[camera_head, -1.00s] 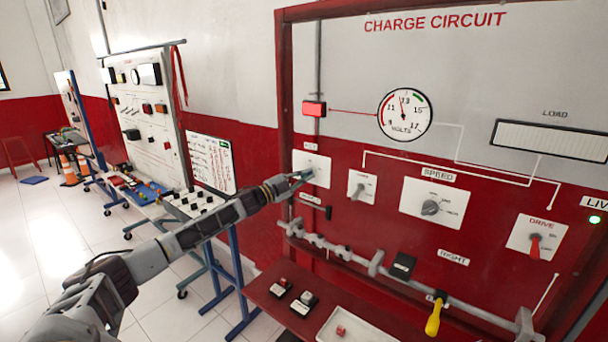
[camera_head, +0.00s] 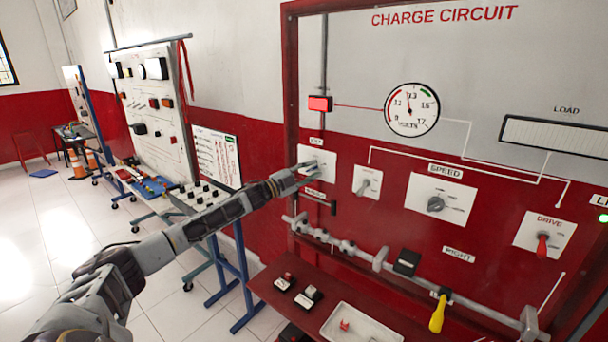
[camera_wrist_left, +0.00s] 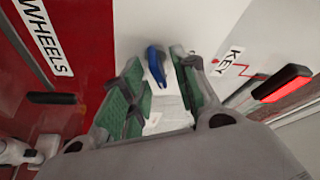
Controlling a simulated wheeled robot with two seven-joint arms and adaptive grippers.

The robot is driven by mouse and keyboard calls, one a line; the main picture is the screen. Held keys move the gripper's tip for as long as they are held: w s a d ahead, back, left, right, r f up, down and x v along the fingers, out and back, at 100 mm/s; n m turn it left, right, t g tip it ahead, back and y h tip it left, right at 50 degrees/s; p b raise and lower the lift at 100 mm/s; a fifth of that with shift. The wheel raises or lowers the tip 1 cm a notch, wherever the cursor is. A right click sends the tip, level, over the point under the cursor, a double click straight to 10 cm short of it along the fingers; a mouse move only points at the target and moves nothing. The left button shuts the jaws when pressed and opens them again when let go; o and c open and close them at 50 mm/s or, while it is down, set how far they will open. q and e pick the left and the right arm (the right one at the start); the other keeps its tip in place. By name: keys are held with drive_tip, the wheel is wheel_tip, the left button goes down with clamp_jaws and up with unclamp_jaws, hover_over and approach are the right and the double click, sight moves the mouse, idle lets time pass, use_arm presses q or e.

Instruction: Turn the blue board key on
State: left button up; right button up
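The blue board key (camera_wrist_left: 155,65) shows in the left wrist view on a white plate beside the KEY label (camera_wrist_left: 233,60). My left gripper (camera_wrist_left: 157,80) is open, with its green-padded fingers on either side of the key. I cannot tell whether the pads touch it. In the head view my left gripper (camera_head: 307,172) is at the white key plate (camera_head: 326,157) on the charge circuit board, and the key is hard to make out there. My right gripper is not in view.
A red lamp (camera_head: 320,103) and a volt gauge (camera_head: 411,109) are above. Other knobs, including the speed knob (camera_head: 435,204) and red drive knob (camera_head: 542,243), are to the right. A grey rail (camera_head: 350,250) and a red shelf (camera_head: 268,285) lie below.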

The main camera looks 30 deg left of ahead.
use_arm(q)
drive_tip(key=shift+s+a, duration=0.1)
drive_tip(key=shift+s, duration=0.05)
drive_tip(key=v, duration=1.1)
drive_tip(key=shift+s, duration=0.15)
idle(1.6)
drive_tip(key=shift+s+a+f, duration=0.1)
idle(0.7)
